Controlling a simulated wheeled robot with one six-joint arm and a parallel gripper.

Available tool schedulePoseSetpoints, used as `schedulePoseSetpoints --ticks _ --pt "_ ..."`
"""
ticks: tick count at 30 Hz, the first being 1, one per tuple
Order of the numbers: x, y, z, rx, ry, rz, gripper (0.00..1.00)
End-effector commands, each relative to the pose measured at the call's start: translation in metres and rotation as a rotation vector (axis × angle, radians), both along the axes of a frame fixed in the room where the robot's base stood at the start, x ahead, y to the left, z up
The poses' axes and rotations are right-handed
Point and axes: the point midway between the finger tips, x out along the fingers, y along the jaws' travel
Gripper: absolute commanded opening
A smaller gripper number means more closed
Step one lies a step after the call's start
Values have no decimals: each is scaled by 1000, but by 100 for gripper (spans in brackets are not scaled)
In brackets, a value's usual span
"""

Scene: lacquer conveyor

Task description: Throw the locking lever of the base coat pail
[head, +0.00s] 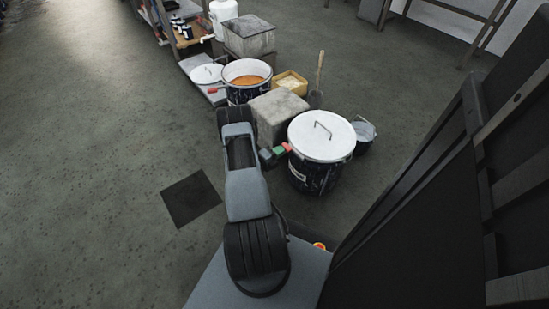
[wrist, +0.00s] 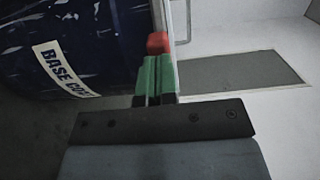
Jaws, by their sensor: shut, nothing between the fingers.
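The base coat pail (head: 318,177) is dark blue with a white lid (head: 322,136) that has a wire handle, and it stands on the floor right of my arm. The red end of the locking lever (wrist: 158,43) shows at the pail's rim, just beyond my green fingertips. My gripper (wrist: 155,72) is shut and empty, beside the rim; it also shows in the head view (head: 281,150). Whether the fingers touch the lever, I cannot tell.
A grey block (head: 277,113) stands behind my gripper. An open pail of orange liquid (head: 247,73), a yellow tray (head: 290,83) and a small bucket (head: 364,133) stand close by. A dark frame (head: 440,180) rises at the right. The floor at left is free.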

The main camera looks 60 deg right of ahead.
Motion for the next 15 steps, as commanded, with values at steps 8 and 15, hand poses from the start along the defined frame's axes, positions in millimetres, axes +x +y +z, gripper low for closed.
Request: schedulePoseSetpoints --ticks 8,15 --pt "3 5 2 -3 -2 -1 0" --pt "22 45 3 0 1 10 0"
